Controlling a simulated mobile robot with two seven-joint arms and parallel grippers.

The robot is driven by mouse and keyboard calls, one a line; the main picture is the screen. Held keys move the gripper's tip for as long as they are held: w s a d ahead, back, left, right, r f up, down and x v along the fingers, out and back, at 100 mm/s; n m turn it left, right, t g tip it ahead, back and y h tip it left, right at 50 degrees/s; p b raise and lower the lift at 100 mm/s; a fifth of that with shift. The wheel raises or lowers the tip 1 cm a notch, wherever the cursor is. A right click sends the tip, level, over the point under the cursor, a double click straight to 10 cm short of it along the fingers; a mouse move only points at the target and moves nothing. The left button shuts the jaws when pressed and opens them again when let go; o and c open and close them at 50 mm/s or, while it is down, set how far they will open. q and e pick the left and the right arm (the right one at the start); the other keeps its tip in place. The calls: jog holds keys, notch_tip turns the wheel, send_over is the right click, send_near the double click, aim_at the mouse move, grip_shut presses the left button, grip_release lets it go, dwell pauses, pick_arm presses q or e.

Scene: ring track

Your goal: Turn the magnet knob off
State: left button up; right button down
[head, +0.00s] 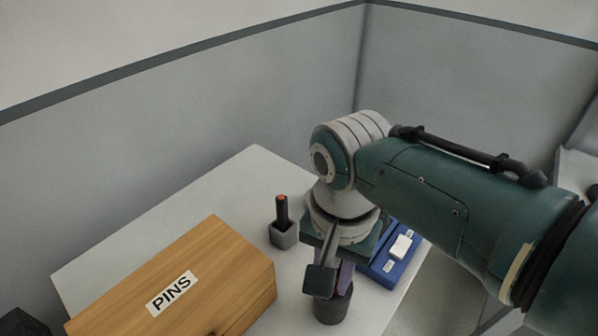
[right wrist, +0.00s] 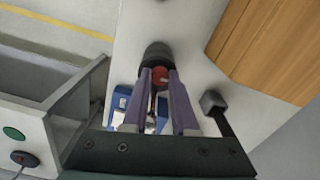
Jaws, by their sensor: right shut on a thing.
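My right gripper (head: 338,285) points down over a dark round base (head: 333,308) on the white table. In the right wrist view, the gripper (right wrist: 160,78) has its purple fingers shut on a red knob-like piece (right wrist: 160,73), in front of the dark base (right wrist: 155,52). The fingers hide much of the red piece, so its turn position cannot be read. A blue device (head: 388,268) with a white block (head: 401,246) on top lies right of the gripper, partly behind it; it also shows in the wrist view (right wrist: 121,101). My left gripper does not show.
A wooden box (head: 215,262) labelled PINS stands at front left. A grey holder (head: 284,235) with an upright, orange-tipped black stick (head: 282,210) is left of the gripper. Grey walls close the back. White table (head: 120,252) is clear behind the box.

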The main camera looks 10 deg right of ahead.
jog(key=c, duration=0.7)
grip_release()
notch_tip(320, 180, up, 10)
jog(key=p, duration=0.3)
